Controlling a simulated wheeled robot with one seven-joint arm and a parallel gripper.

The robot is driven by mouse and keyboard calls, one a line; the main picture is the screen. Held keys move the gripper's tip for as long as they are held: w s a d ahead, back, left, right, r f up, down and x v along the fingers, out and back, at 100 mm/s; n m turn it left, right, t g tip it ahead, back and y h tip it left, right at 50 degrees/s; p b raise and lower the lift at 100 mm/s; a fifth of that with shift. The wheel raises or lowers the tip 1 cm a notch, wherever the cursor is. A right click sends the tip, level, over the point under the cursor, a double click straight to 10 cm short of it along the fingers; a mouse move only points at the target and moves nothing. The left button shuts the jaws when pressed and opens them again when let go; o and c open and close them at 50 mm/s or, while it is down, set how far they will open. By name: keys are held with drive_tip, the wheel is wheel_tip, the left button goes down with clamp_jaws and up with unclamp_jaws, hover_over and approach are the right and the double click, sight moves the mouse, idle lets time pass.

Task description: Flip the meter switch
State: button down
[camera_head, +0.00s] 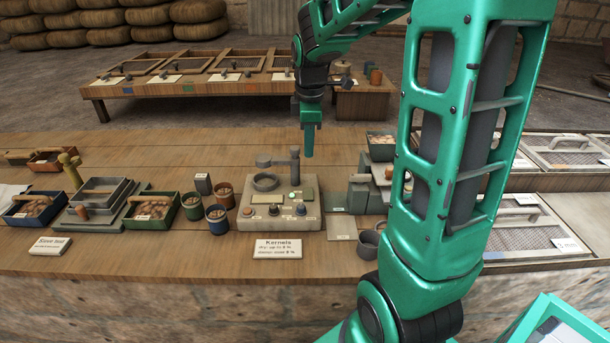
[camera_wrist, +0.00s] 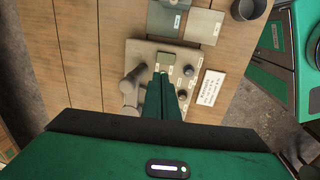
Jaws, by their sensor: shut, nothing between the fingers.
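The meter (camera_head: 278,217) is a beige box on the wooden bench, with a round ring, a post, a small display, a green light and several knobs or switches on its front. Which of these is the switch is too small to tell. The meter also shows in the wrist view (camera_wrist: 140,52), partly covered by my gripper. My gripper (camera_head: 308,156) is green, points down and is shut and empty. It is above and behind the meter, apart from it in the head view. In the wrist view its fingers (camera_wrist: 162,78) overlap the panel beside the display.
A white "Kernels" card (camera_head: 279,249) stands in front of the meter. Small cups (camera_head: 217,218) and trays of kernels (camera_head: 153,209) stand to its left. Flat plates (camera_head: 341,223) and a grey cup (camera_head: 368,244) are to its right. A lower table (camera_head: 240,88) stands behind.

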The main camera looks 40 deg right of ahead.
sight(308, 194)
drive_tip(key=f, duration=0.4)
drive_tip(key=w+f, duration=0.1)
drive_tip(key=f, duration=0.4)
drive_tip(key=d+f, duration=0.1)
drive_tip(key=f, duration=0.3)
drive_tip(key=shift+w+d+f, duration=0.1)
drive_tip(key=shift+w+f, duration=0.1)
drive_tip(key=shift+f, duration=0.15)
drive_tip(key=shift+f, duration=0.1)
drive_tip(key=shift+w+f, duration=0.1)
drive_tip(key=shift+s, duration=0.2)
drive_tip(key=shift+s+a, duration=0.45)
drive_tip(key=shift+s, duration=0.05)
drive_tip(key=shift+r, duration=0.2)
